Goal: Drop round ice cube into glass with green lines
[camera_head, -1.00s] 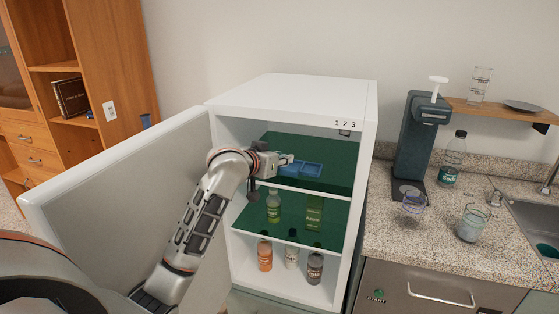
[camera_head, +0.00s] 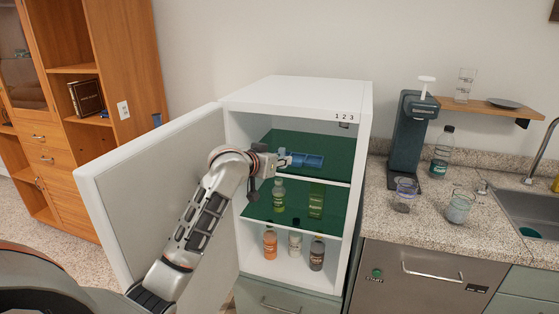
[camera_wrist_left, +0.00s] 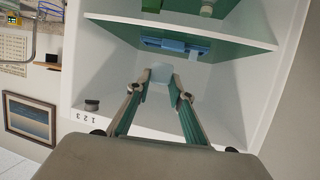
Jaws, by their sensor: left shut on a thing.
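My left gripper (camera_head: 284,158) reaches into the open fridge at its top shelf, by the left end of a blue ice tray (camera_head: 308,160). In the left wrist view its two fingers are closed on a small pale, translucent piece that looks like an ice cube (camera_wrist_left: 160,75); its exact shape is unclear. The tray (camera_wrist_left: 175,46) lies just beyond it. A glass with greenish lines (camera_head: 459,207) stands on the counter at right, with pale contents. A glass with purple-blue lines (camera_head: 404,195) stands to its left. My right gripper is out of view.
The fridge door (camera_head: 150,200) stands open at left, beside my arm. Several bottles (camera_head: 270,243) stand on the lower shelves. A dark dispenser (camera_head: 408,140) and a bottle (camera_head: 442,152) stand behind the glasses. A sink (camera_head: 530,212) is at right. A wall shelf (camera_head: 490,109) holds another glass.

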